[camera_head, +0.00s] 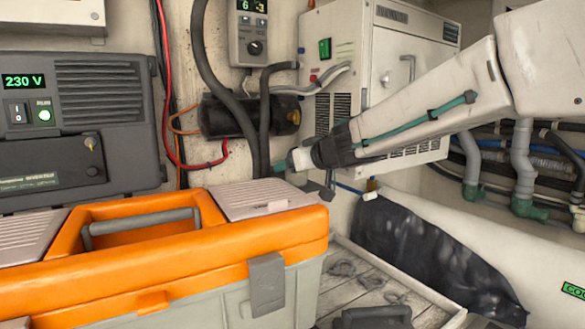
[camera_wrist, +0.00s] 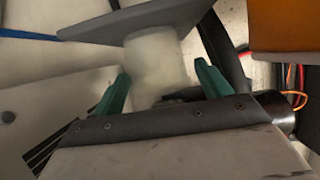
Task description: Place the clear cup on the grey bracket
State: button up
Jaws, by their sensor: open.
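The clear cup (camera_wrist: 152,72) is whitish and translucent in the wrist view. It stands between the two green fingers of my gripper (camera_wrist: 163,68), which are open with a finger on each side of it. The cup's far end meets the flat face of the grey bracket (camera_wrist: 125,22), and I see no gap there. In the head view the cup (camera_head: 302,158) is a small pale shape in front of my gripper's dark body. The grey bracket (camera_head: 318,188) shows just below it, partly hidden. Only one green fingertip shows clearly in the head view.
An orange toolbox (camera_head: 160,270) fills the front left, close below my gripper. A beige cabinet (camera_head: 385,60) and a dark cylinder with hoses (camera_head: 225,115) are behind. A black bag (camera_head: 425,250) lies at the lower right. A blue line (camera_wrist: 25,35) runs beside the bracket.

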jog(key=v, duration=1)
